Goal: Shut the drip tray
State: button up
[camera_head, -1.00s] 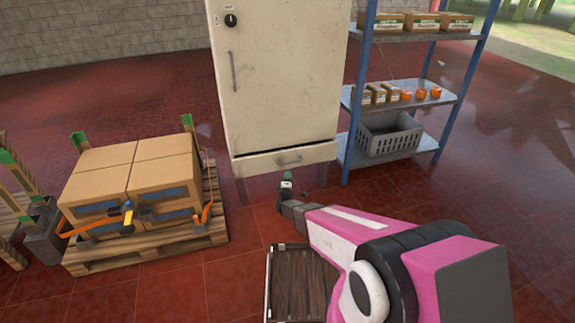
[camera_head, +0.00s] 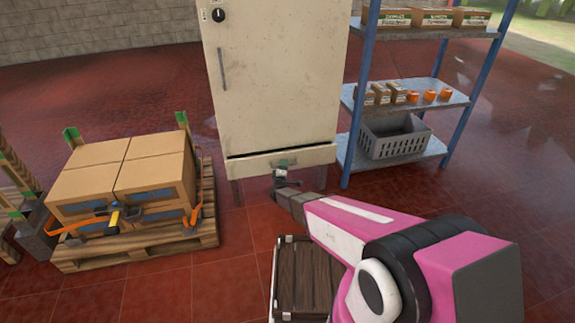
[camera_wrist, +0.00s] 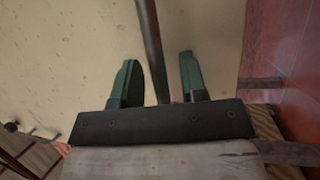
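The drip tray (camera_head: 312,159) is the shallow beige drawer at the bottom of the tall beige cabinet (camera_head: 270,80). A dark strip runs along its top edge below the door, and it looks slightly out on the left. My gripper (camera_head: 281,166) is in front of the tray's middle and hides most of its handle. In the wrist view, the two green fingers (camera_wrist: 158,82) are apart, with a dark strip showing between them against the beige front (camera_wrist: 215,45). Nothing is clearly held. I cannot tell whether the fingers touch the tray.
A blue shelf rack (camera_head: 405,96) with a grey crate (camera_head: 392,140) stands close to the cabinet's right. Cartons (camera_head: 125,180) on a wooden pallet (camera_head: 140,248) stand left. A dark slatted crate (camera_head: 300,280) is on the floor beside my arm. Red floor lies clear between.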

jog(key=shift+w, duration=0.1)
grip_shut()
jog(key=shift+w+a, duration=0.2)
jog(key=shift+w, duration=0.5)
jog(key=shift+w+a, duration=0.2)
jog(key=shift+w, duration=0.45)
jog(key=shift+w+a, duration=0.2)
jog(key=shift+w, duration=0.5)
grip_release()
